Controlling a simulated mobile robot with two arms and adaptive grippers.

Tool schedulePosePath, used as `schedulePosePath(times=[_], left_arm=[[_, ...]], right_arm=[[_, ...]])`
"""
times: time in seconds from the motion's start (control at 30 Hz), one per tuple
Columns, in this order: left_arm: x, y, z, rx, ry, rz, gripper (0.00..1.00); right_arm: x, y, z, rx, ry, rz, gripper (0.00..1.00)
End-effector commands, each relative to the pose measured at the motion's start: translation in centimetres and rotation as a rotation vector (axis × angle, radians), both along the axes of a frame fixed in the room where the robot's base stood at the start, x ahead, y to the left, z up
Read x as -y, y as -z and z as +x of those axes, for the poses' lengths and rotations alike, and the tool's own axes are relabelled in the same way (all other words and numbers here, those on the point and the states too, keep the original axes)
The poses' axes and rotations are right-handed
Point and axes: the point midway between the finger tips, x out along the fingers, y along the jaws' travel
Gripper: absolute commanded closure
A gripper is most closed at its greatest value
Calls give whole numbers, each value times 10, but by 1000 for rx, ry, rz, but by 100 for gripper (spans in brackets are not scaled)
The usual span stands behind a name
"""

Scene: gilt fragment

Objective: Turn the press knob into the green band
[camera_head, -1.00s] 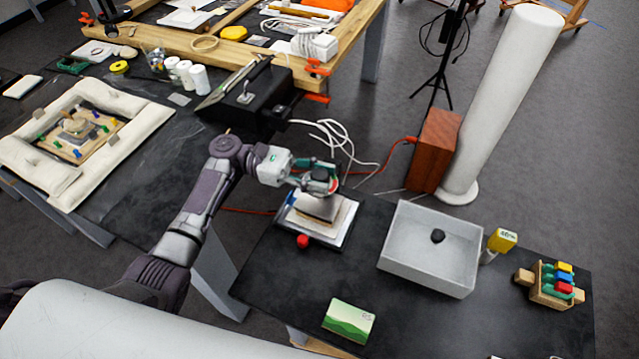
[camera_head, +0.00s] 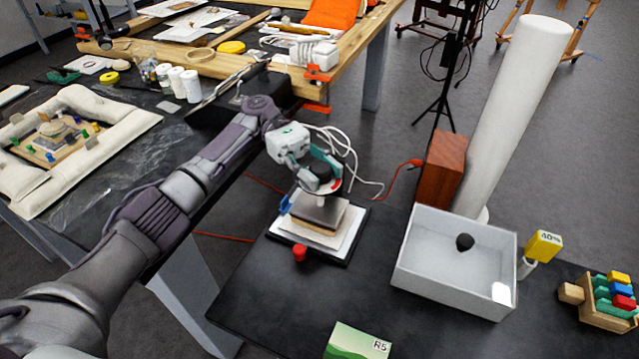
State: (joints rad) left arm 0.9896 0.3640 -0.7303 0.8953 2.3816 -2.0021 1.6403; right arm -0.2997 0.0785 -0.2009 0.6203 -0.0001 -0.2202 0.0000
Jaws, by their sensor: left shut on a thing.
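The press (camera_head: 318,212) stands on a white sheet and black base on the dark table, with a pale block and grey plate stacked in it. Its black knob (camera_head: 322,181) is at the top, above a red and white dial ring (camera_head: 330,190). My left gripper (camera_head: 318,176) reaches down from above and is shut on the knob, its fingers around it. The fingers hide much of the knob and dial, and I cannot make out a green band or the pointer. A red round button (camera_head: 299,252) sits at the front of the press base. My right gripper is not in view.
A light grey open box (camera_head: 408,262) with a dark lump (camera_head: 465,241) inside stands right of the press. A yellow tag (camera_head: 543,246) and a wooden block rack (camera_head: 606,318) are farther right.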

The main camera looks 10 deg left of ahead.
Motion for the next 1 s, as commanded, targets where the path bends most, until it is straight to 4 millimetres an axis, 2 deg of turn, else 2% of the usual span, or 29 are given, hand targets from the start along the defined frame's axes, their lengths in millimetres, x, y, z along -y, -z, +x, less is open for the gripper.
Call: schedulePosePath(times=[0.1,0.53,0.57,0.7,1.0], left_arm=[[0,3,-1,0,18,1,95],[1,1,-1,-2,26,2,95],[1,1,-1,-2,26,2,59],[1,1,-1,-2,25,1,35],[0,0,-1,-1,23,1,34]], right_arm=[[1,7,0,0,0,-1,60],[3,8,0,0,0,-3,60],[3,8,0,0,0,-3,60],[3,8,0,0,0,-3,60],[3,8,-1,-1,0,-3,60]])
